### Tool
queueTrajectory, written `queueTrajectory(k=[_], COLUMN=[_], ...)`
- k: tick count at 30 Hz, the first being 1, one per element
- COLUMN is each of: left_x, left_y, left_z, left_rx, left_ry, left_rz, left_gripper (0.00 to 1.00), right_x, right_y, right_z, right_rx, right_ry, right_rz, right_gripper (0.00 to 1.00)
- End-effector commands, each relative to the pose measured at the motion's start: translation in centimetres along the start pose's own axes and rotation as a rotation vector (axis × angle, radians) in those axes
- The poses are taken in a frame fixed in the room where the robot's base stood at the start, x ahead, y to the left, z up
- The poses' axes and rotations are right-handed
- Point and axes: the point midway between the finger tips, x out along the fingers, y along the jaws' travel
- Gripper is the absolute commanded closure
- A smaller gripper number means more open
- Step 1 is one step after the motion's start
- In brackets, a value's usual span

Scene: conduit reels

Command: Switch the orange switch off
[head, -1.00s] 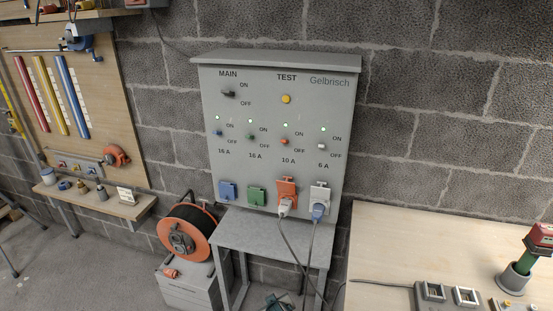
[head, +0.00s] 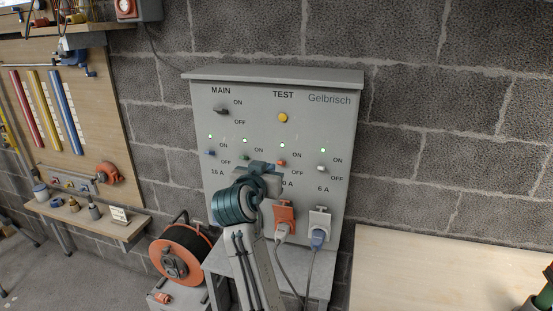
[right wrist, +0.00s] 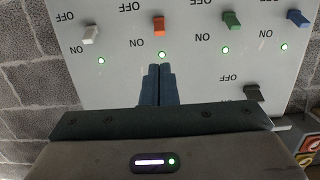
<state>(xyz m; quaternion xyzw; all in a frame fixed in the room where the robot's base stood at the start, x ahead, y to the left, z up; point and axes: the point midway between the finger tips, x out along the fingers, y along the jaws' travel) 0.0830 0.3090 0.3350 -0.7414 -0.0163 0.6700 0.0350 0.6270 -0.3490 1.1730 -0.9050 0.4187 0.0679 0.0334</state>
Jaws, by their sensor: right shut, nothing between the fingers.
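The orange switch (head: 281,161) is a small lever on the grey panel (head: 340,105), in the 10 A column between the green and white switches. The green lamp above it (head: 281,145) is lit. My right gripper (head: 272,172) is in front of the panel, close to this switch, and partly covers the 10 A label. In the right wrist view, which sees the panel upside down, the orange switch (right wrist: 159,26) is straight ahead of the shut, empty fingertips (right wrist: 159,67). The tips are by the lamp on the ON side, apart from the lever. My left gripper is not in view.
The white switch (head: 321,168) and green switch (head: 245,156) flank the orange one. Orange (head: 284,215) and white (head: 319,222) sockets with plugs and cables are below. A cable reel (head: 180,255) stands at left. An empty-looking tabletop (head: 430,265) is at right.

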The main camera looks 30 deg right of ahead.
Motion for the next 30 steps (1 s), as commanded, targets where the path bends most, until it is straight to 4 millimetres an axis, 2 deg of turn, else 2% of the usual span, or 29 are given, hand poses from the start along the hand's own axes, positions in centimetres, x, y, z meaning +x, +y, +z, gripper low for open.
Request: queueTrajectory(k=[7, 11, 24, 30], left_x=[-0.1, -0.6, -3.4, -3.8], left_y=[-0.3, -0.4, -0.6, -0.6], left_z=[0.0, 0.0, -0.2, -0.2], left_rx=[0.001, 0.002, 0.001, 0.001], left_ry=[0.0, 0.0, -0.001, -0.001], left_rz=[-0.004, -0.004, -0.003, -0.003], left_gripper=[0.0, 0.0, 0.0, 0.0], right_x=[0.2, 1.1, 8.2, 9.9], right_y=[-0.1, -0.1, -0.1, -0.1], right_z=[0.0, -0.1, -0.2, 0.1], right_rx=[-0.003, -0.007, -0.007, -0.005], right_ry=[-0.001, 0.001, -0.001, -0.002], right_rz=[-0.001, 0.0, 0.0, -0.002], right_gripper=[1.0, 1.0, 1.0, 1.0])
